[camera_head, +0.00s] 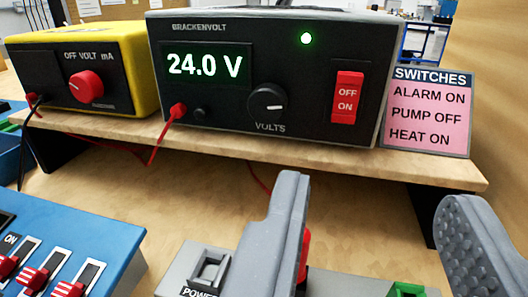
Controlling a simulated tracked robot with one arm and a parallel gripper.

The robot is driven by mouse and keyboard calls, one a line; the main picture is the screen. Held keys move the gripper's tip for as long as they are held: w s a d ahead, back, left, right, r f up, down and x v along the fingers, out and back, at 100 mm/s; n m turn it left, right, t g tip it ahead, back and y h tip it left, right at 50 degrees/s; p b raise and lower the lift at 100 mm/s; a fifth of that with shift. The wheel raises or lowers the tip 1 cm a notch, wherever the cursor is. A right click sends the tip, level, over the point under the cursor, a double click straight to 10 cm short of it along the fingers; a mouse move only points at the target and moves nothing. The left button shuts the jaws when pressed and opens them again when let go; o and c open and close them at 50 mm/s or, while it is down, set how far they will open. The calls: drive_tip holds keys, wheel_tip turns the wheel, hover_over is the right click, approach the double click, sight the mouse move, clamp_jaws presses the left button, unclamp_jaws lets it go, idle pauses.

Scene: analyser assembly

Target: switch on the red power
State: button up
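The black power supply (225,110) on the shelf has a red rocker switch (347,97), marked OFF above and ON below. Its display (205,66) reads 24.0 V, and a green light (306,39) is lit. Below, a grey panel (178,272) carries a grey switch (211,269) above a partly cut-off label reading POWER. A red part (304,256) shows behind my left finger, mostly hidden. A green part (407,290) shows at the bottom edge. My gripper (378,205) is open and empty, its fingers wide apart over the panel area.
A yellow meter (124,54) with a red knob stands left on the wooden shelf (420,164). A pink SWITCHES card (430,118) reads ALARM ON, PUMP OFF, HEAT ON. A blue panel (110,240) with several red-striped switches is lower left. Red and black leads hang at the shelf.

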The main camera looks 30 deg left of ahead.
sight(348, 88)
drive_tip(key=b+x, duration=0.1)
drive_tip(key=x, duration=1.2)
drive_tip(key=shift+w+a+f+b, duration=0.1)
drive_tip(key=shift+w+a+b, duration=0.1)
drive_tip(key=shift+b, duration=0.15)
